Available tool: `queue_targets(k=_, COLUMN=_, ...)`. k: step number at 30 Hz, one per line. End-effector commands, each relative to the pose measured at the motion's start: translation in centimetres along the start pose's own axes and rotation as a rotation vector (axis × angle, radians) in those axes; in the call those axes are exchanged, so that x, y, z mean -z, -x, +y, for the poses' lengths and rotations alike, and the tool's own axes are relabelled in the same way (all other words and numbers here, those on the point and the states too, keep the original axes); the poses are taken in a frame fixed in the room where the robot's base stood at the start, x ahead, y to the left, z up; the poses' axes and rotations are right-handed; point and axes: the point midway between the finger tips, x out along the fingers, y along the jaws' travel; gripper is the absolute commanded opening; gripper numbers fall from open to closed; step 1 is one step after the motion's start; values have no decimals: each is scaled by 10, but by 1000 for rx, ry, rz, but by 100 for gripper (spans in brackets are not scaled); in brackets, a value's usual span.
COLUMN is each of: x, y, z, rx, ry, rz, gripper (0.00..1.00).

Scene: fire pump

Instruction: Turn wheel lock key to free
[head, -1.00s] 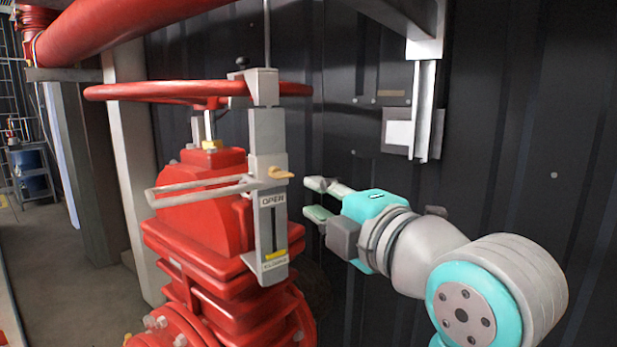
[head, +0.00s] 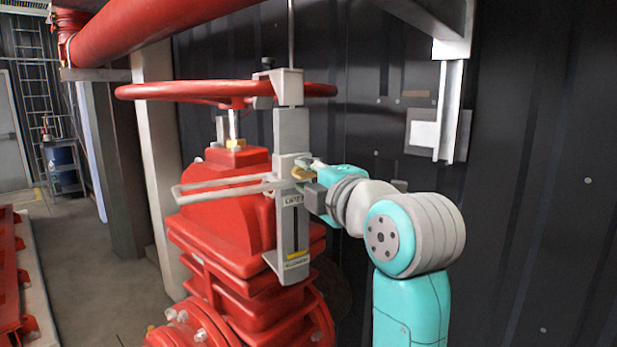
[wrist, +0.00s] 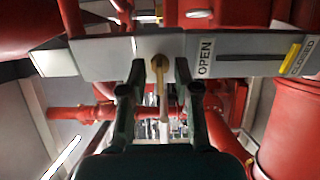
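The brass lock key (head: 301,173) sits on the side of the grey lock bracket (head: 291,133), below the red handwheel (head: 180,91). The wrist view shows the key (wrist: 160,64) end-on at the bracket face, beside the OPEN label. My gripper (head: 308,176) is at the bracket, its fingers partly hidden by the key and bracket. In the wrist view my gripper (wrist: 159,77) is open, with one finger on each side of the key and a visible gap to both. I cannot tell whether the fingertips touch the bracket.
A grey bar handle (head: 222,188) sticks out to the left. A yellow indicator (head: 298,254) is near the bracket's lower end. A dark wall (head: 520,180) stands behind; a grey support (head: 452,110) hangs at upper right.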

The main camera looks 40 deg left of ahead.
Motion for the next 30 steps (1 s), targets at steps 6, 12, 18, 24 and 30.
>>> queue_targets(k=6, x=0, y=-1, z=0, rx=0, ry=0, rz=0, gripper=31)
queue_targets(k=12, x=0, y=-1, z=0, rx=0, ry=0, rz=0, gripper=0)
queue_targets(k=18, x=0, y=-1, z=0, rx=1, ry=-1, rz=0, gripper=0)
queue_targets(k=24, x=0, y=-1, z=0, rx=3, ry=-29, rz=0, gripper=0)
queue_targets(k=30, x=0, y=-1, z=0, rx=11, ry=-124, rz=-1, gripper=0)
